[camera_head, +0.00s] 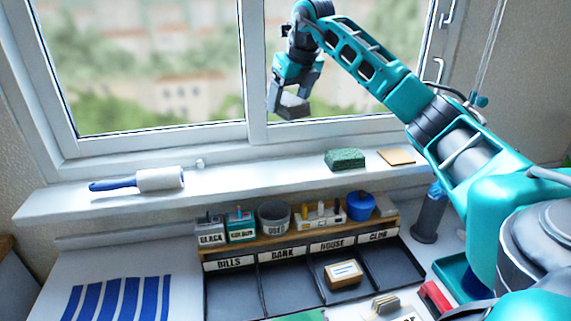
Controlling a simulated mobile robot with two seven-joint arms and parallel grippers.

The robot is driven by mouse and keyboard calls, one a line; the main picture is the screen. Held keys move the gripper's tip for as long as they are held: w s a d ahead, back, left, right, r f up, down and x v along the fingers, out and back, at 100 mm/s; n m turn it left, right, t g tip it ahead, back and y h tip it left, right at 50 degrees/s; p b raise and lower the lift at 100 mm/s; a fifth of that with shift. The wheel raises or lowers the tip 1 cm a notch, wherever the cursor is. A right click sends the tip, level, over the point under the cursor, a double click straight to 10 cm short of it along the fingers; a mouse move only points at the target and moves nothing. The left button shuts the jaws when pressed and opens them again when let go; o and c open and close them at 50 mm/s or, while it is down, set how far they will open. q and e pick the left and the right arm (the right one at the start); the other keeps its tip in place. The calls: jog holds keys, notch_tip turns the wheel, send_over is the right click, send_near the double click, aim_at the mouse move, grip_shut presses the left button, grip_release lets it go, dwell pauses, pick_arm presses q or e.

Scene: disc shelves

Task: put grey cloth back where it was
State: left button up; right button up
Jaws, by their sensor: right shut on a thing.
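My right gripper (294,93) is raised in front of the window, its arm coming in from the right. It points down and is shut on a small grey folded piece, the grey cloth (294,107). The cloth hangs above the windowsill (235,178), apart from it. On the sill, to the right of and below the cloth, lie a green sponge (345,158) and a tan square pad (396,157). My left gripper is not in view.
A lint roller (160,180) lies on the sill's left. The sill between roller and sponge is clear. Below, a wooden shelf (300,232) holds small containers and a blue pot (361,206). A dark labelled tray (232,290) holds a small box (343,275).

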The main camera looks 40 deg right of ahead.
aim_at(285, 170)
notch_tip(285, 170, down, 16)
jog(key=shift+f+b, duration=0.1)
jog(key=shift+b, duration=0.25)
jog(key=shift+f, duration=0.15)
jog(key=o, duration=1)
jog(key=shift+o, duration=0.2)
jog(key=shift+s+r, duration=0.1)
jog(key=shift+r, duration=0.3)
jog(key=v, duration=1.1)
jog(key=shift+r, duration=0.2)
jog(key=shift+s, duration=0.2)
